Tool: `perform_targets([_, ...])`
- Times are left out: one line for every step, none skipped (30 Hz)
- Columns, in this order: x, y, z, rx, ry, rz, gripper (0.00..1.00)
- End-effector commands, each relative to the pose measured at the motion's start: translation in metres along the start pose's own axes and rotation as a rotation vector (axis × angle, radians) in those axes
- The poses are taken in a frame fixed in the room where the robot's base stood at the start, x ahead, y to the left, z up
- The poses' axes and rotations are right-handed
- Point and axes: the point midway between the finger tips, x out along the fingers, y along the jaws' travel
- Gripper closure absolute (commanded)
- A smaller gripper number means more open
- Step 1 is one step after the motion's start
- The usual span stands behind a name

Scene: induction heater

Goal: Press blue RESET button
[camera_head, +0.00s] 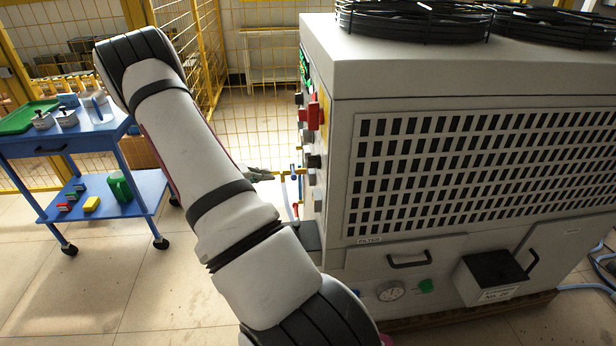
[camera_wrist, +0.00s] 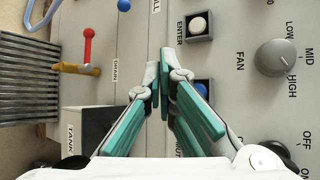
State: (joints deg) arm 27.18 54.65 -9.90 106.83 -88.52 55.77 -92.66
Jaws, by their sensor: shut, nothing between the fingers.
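A blue button (camera_wrist: 201,88) in a dark square frame shows on the grey control panel in the wrist view, partly hidden behind my gripper's right finger. Its label is not readable. My gripper (camera_wrist: 160,78) is shut and empty, with its tips just left of the button in the picture. I cannot tell whether the tips touch the panel. In the head view my gripper (camera_head: 262,174) is largely hidden behind my arm, close to the panel side of the grey machine (camera_head: 340,70); the blue button cannot be made out there.
A white ENTER button (camera_wrist: 197,25) and a grey FAN knob (camera_wrist: 275,58) sit on the panel. A red-handled lever (camera_wrist: 88,45) and a yellow lever (camera_wrist: 76,68) stick out nearby. A blue cart (camera_head: 75,145) stands at the left; yellow fencing (camera_head: 270,80) is behind.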

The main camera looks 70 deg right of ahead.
Motion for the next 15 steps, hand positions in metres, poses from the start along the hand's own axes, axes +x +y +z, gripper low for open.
perform_targets([0.000, 0.000, 0.000, 0.000, 0.000, 0.000, 1.00])
perform_targets([0.000, 0.000, 0.000, 0.001, 0.000, 0.000, 1.00])
perform_targets([0.000, 0.000, -0.001, 0.001, 0.001, 0.000, 1.00])
perform_targets([0.001, -0.001, -0.001, 0.001, 0.001, 0.000, 1.00])
perform_targets([0.002, -0.002, -0.002, 0.001, 0.001, 0.000, 1.00])
perform_targets([0.003, -0.003, -0.003, 0.001, 0.002, 0.000, 1.00])
perform_targets([0.004, -0.004, -0.004, 0.002, 0.002, 0.000, 1.00])
perform_targets([0.006, -0.005, -0.005, 0.002, 0.002, 0.000, 1.00])
perform_targets([0.009, -0.007, -0.007, 0.002, 0.002, 0.000, 1.00])
perform_targets([0.011, -0.009, -0.009, 0.002, 0.003, 0.000, 1.00])
perform_targets([0.014, -0.011, -0.011, 0.002, 0.004, 0.000, 1.00])
perform_targets([0.017, -0.013, -0.014, 0.002, 0.003, -0.001, 1.00])
perform_targets([0.020, -0.015, -0.016, 0.002, 0.004, -0.001, 1.00])
perform_targets([0.023, -0.017, -0.018, 0.003, 0.004, -0.001, 1.00])
perform_targets([0.027, -0.020, -0.021, 0.002, 0.004, -0.001, 1.00])
